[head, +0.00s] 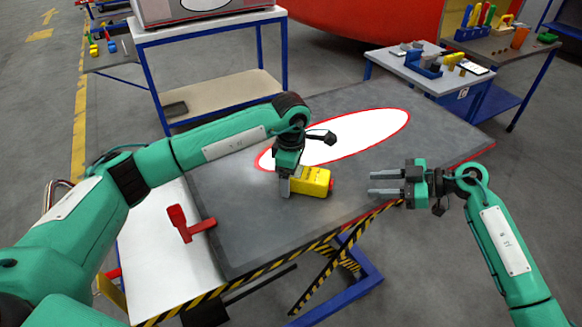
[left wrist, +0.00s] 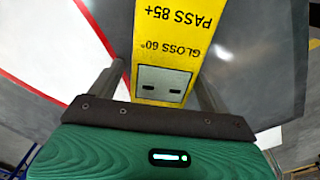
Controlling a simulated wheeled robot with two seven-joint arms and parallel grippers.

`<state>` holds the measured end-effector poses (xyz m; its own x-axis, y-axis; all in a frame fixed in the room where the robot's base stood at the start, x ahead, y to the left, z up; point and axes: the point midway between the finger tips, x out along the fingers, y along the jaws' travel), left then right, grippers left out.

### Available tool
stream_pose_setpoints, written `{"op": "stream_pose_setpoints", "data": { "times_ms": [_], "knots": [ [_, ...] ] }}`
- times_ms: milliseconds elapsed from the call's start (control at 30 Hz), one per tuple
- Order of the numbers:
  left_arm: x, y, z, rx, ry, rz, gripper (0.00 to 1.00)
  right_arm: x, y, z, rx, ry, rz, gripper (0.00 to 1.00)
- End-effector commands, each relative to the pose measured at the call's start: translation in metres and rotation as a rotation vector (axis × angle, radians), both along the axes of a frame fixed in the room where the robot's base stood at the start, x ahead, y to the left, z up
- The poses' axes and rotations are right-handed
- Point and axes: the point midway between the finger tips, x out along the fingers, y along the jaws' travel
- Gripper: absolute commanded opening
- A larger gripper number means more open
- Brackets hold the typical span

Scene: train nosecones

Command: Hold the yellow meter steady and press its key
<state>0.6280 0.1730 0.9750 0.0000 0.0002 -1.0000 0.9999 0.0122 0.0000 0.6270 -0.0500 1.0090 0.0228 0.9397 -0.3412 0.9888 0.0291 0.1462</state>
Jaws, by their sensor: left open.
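The yellow meter (head: 313,181) lies on the grey lift-table top, with a red part, likely its key (head: 331,184), at its right end. In the left wrist view the meter (left wrist: 172,40) shows "GLOSS 60°", "PASS 85+" and a small display with two dark bars. My left gripper (head: 285,188) points down at the meter's left end. It is open, with one finger on each side of the meter and narrow gaps visible. My right gripper (head: 384,183) is open and empty, right of the meter, fingers pointing left toward it.
A white oval with a red rim (head: 365,130) lies on the table top (head: 235,220) behind the meter. A red handle-like object (head: 190,224) is at the left edge by a white panel. Side tables with tools (head: 430,72) stand farther back.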

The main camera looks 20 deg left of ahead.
Motion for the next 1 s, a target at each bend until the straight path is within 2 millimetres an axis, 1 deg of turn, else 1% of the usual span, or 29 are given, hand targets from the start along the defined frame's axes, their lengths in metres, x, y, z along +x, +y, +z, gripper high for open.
{"op": "stream_pose_setpoints", "data": {
  "times_ms": [200,233,367,400,467,500,533,1000],
  "knots": [
    [0.0000,-0.0001,-0.0005,0.000,0.000,0.000,0.80,0.0000,0.0000,-0.0001,0.000,0.000,0.000,0.36],
    [0.0000,0.0000,-0.0004,0.000,0.000,0.000,0.78,0.0000,-0.0001,0.0000,0.000,0.000,0.000,0.36],
    [0.0000,0.0000,-0.0003,0.000,0.000,0.000,0.53,0.0000,0.0000,-0.0001,0.000,0.000,0.000,0.36],
    [0.0000,0.0000,-0.0003,0.000,0.000,0.000,0.45,0.0000,0.0000,-0.0001,0.000,0.000,0.000,0.36],
    [0.0000,0.0000,-0.0002,0.000,0.000,0.000,0.33,0.0000,0.0000,0.0000,0.000,0.000,0.000,0.36],
    [0.0000,0.0000,-0.0002,0.000,0.000,0.000,0.25,0.0000,0.0000,0.0000,0.000,0.000,0.000,0.36],
    [0.0000,0.0001,-0.0001,0.000,0.000,0.000,0.20,0.0000,0.0000,0.0000,0.000,0.000,0.000,0.36],
    [0.0001,0.0002,-0.0011,0.000,0.000,0.001,0.20,0.0000,0.0000,-0.0021,0.000,0.000,0.000,0.36]
  ]
}}
